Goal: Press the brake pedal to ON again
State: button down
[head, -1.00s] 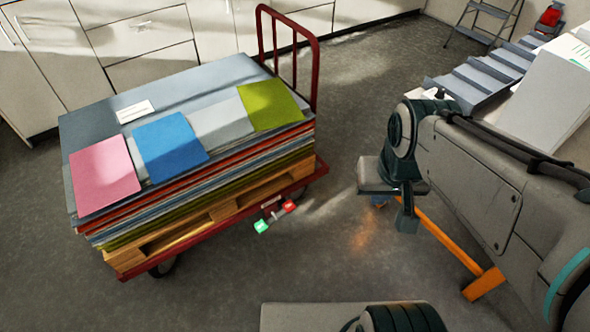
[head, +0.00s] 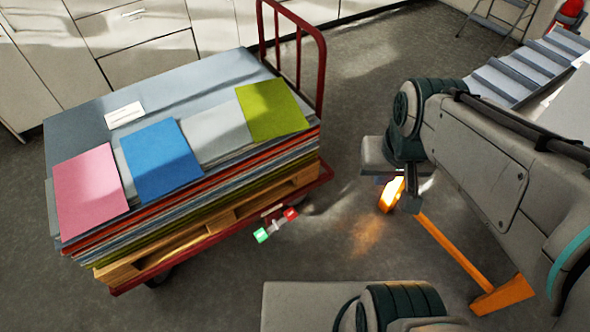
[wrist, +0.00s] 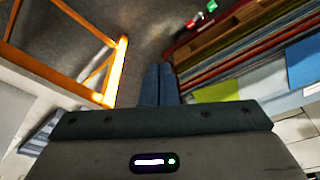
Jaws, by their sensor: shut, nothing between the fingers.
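The brake pedal (head: 276,226) is a small rocker with a green end and a red end, at the near lower edge of the red cart (head: 228,233). The green end points toward the lower left, the red end toward the upper right. I cannot tell which end is down. It also shows at the top of the wrist view (wrist: 203,14). My gripper (head: 411,203) is to the right of the pedal in the head view, apart from it. In the wrist view its two dark blue fingers (wrist: 158,72) are together and empty.
The cart carries a wooden pallet (head: 242,214) and a stack of coloured sheets (head: 165,160). An orange frame (head: 445,248) stands on the floor near my arm; it shows large at left in the wrist view (wrist: 112,82). Floor between gripper and pedal looks clear.

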jog(key=w+f+n+t+y+b, duration=0.15)
jog(key=w+f+n+b, duration=0.4)
jog(key=w+f, duration=0.95)
jog(key=w+f+n+t+h+b, duration=0.1)
jog(key=w+f+n+t+b, duration=0.1)
jog(key=w+f+b, duration=1.2)
jog(key=s+a+f+t+y+b, duration=0.1)
jog(key=a+f+t+y+b, duration=0.1)
jog(key=f, duration=1.2)
jog(key=s+a+f+n+t+y+b, duration=0.1)
jog(key=a+f+b, duration=0.3)
jog(key=f, duration=1.1)
jog(key=s+a+f+t+y+b, duration=0.2)
jog(key=a+f, duration=0.4)
jog(key=f, duration=0.8)
jog(key=shift+s+a+f+n+t+y+b, duration=0.2)
jog(key=shift+f+n+t+y+b, duration=0.15)
jog(key=shift+t+y+b, duration=0.55)
jog(key=w+a+f+b, duration=0.4)
jog(key=w+f+b, duration=0.1)
jog(key=w, duration=0.4)
jog(key=shift+f, duration=0.6)
